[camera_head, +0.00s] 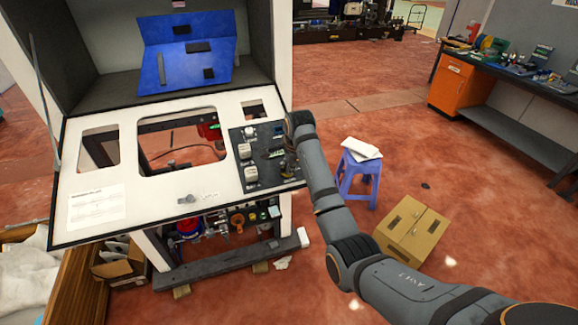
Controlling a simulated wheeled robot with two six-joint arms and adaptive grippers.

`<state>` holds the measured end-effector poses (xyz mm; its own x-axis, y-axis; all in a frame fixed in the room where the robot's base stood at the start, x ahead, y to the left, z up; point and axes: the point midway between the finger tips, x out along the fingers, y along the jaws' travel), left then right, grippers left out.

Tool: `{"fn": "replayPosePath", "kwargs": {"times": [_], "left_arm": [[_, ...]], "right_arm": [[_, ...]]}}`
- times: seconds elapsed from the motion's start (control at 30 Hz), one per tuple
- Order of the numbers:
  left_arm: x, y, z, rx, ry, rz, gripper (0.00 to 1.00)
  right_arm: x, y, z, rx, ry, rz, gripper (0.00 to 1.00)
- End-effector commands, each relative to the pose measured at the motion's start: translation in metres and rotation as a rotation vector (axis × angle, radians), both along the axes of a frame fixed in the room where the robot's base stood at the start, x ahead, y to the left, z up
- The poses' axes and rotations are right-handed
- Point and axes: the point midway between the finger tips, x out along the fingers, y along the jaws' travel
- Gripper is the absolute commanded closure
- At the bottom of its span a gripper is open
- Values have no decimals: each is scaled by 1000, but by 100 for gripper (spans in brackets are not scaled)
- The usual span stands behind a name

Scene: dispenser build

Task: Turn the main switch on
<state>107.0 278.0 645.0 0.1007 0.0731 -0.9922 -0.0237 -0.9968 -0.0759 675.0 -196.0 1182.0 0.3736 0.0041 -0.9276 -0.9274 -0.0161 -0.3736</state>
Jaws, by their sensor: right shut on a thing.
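The dispenser's open white front panel (150,195) carries a dark control plate (262,185) with white switches and small connectors. My right arm comes in from the lower right, and my right gripper (291,160) is at the right edge of this plate, pointing down at it. Its fingers are small and dark here and are shut on a part at the plate's edge, which I take to be the main switch. The wrist and fingers mostly hide that part, so its position cannot be read. My left gripper is not in view.
A blue folded sheet part (185,65) lies in the cabinet above. A blue stool (360,175) with white papers and a cardboard box (411,229) stand on the floor to the right. A workbench (510,110) is at the far right.

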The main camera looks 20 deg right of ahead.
Motion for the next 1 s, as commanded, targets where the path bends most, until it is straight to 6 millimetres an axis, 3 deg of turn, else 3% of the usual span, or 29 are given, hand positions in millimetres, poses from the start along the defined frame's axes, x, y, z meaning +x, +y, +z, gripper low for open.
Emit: {"fn": "replayPosePath", "kwargs": {"times": [0.23, 0.27, 0.4, 0.77, 1.0], "left_arm": [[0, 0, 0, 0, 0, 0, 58], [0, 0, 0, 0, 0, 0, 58], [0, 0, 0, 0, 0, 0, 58], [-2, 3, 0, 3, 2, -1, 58], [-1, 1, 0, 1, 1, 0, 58]], "right_arm": [[1, -1, 2, 0, -6, -2, 100], [1, -1, 2, 0, -6, -2, 85], [1, 0, 2, 0, -4, -1, 66], [-1, 0, 6, 0, -4, 0, 66], [-20, 0, 54, 0, -7, 0, 66]]}}
